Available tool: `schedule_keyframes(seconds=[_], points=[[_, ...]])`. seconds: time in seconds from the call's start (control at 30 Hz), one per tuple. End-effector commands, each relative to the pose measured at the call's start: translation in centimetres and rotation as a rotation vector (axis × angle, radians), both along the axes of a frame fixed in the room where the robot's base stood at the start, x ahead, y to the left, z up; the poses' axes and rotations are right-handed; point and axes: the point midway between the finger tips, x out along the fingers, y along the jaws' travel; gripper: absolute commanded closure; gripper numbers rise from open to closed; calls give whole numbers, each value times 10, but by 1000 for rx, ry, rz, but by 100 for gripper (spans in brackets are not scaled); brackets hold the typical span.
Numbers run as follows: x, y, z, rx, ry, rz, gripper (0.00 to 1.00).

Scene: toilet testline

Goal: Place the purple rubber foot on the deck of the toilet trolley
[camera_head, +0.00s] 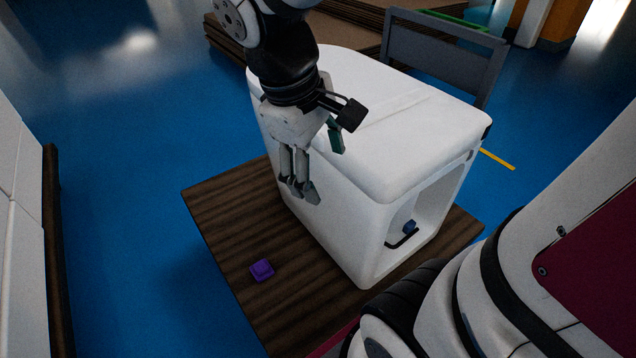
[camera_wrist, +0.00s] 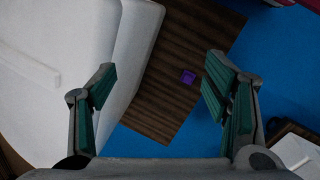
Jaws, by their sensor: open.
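The purple rubber foot (camera_head: 262,269) is a small square block lying on the dark wooden deck of the trolley (camera_head: 225,215), near its left edge. It also shows in the wrist view (camera_wrist: 188,77), between the open fingers but farther away. My gripper (camera_head: 308,190) points down beside the white toilet body, above the deck and behind the foot. In the wrist view my gripper (camera_wrist: 155,90) has its two green-padded fingers wide apart with nothing between them. The white toilet (camera_head: 410,125) stands on the deck and hides part of it.
A grey push handle (camera_head: 440,50) rises behind the toilet. Stacked brown boards (camera_head: 345,20) lie at the back. A white wall panel (camera_head: 20,240) stands at the left. Blue floor (camera_head: 130,180) is clear between panel and trolley.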

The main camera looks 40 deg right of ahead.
Motion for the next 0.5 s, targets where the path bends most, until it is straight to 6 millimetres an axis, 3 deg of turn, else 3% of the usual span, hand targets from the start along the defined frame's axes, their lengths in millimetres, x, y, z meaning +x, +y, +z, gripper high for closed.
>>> schedule_keyframes(seconds=[0.1, 0.3, 0.5], points=[[-45, 12, 18, 59, -43, -121, 30], [-111, 35, 27, 181, -76, -282, 30], [-145, 50, 27, 263, -82, -359, 30]])
